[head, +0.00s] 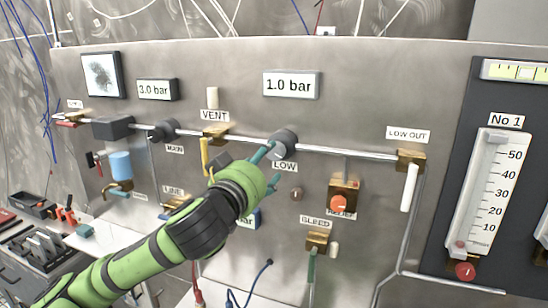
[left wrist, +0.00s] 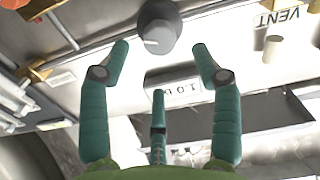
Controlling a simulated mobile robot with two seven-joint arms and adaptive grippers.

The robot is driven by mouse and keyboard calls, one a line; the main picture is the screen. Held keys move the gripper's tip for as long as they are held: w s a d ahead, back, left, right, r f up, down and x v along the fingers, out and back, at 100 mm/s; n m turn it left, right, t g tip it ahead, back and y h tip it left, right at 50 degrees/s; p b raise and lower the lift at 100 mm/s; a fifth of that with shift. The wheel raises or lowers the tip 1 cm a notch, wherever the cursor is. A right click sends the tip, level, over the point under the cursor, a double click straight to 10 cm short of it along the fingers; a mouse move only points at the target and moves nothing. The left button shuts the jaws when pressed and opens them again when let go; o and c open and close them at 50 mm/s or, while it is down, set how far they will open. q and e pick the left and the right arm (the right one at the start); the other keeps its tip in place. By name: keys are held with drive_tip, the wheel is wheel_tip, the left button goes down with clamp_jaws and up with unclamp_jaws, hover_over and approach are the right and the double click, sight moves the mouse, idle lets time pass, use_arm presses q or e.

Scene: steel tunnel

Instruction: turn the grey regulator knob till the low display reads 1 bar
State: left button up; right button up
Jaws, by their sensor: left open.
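The grey regulator knob (head: 287,140) sits on the steel pipe above the LOW label (head: 285,167). The low display (head: 291,85) above it reads 1.0 bar. My left gripper (head: 268,165) is at the knob's lower left, with a fingertip overlapping it in the head view. In the left wrist view the knob (left wrist: 158,24) has a pale mark on its face and lies just beyond the spread green fingers (left wrist: 159,48). The gripper is open and empty, with visible gaps to the knob. The low display (left wrist: 182,86) shows upside down there. My right gripper is out of view.
Another display (head: 154,90) reads 3.0 bar. A yellow VENT lever (head: 205,157) hangs close left of my gripper. The relief valve with its orange knob (head: 339,203) and the BLEED valve (head: 318,239) are to the right. The LOW OUT lever (head: 409,187) is farther right.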

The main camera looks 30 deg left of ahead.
sight(274, 154)
use_arm(q)
drive_tip(key=p+x, duration=0.3)
drive_tip(key=x, duration=0.3)
drive_tip(key=shift+w, duration=0.45)
drive_tip(key=shift+f, duration=0.1)
drive_tip(key=c, duration=1.2)
